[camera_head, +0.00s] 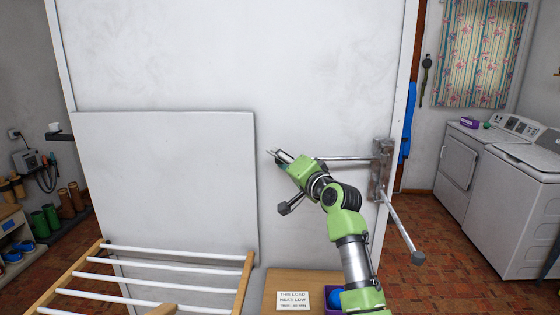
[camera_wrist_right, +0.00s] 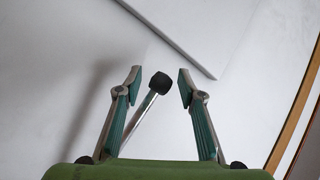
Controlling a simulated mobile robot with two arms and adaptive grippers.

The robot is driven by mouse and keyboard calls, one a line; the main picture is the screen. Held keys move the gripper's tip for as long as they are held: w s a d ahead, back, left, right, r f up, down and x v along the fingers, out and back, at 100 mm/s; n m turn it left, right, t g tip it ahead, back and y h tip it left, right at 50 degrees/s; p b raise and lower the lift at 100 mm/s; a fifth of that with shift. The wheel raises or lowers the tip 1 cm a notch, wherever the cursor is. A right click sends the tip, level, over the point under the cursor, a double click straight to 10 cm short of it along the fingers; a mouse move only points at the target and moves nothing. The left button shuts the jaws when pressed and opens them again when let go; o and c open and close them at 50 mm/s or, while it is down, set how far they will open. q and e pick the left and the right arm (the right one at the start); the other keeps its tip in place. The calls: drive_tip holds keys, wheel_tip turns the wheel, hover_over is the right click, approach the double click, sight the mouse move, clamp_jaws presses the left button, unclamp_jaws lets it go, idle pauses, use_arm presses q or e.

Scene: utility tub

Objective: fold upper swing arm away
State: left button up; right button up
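A grey metal wall bracket (camera_head: 381,168) is fixed near the right edge of the white wall panel. The upper swing arm (camera_head: 347,158), a thin metal rod, runs left from its top and passes behind my right gripper. A second rod (camera_head: 400,224) slants down to the right, ending in a dark cap. Another dark cap (camera_head: 284,209) shows below my gripper. My right gripper (camera_head: 278,156) is open, pointing left. In the right wrist view, a black-capped rod (camera_wrist_right: 145,110) appears between its spread fingers, touching neither; I cannot tell which rod. My left gripper is out of view.
A pale board (camera_head: 165,180) stands against the wall at left. A wooden rack with white rungs (camera_head: 165,252) is in front of it. A small wooden surface with a sign (camera_head: 293,299) is below my right arm. Washing machines (camera_head: 515,200) stand far right.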

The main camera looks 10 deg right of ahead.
drive_tip(key=shift+s+f, duration=0.15)
drive_tip(key=shift+s, duration=0.2)
drive_tip(key=v, duration=1.1)
drive_tip(key=shift+s, duration=0.15)
drive_tip(key=shift+d, duration=0.1)
drive_tip(key=shift+c, duration=0.4)
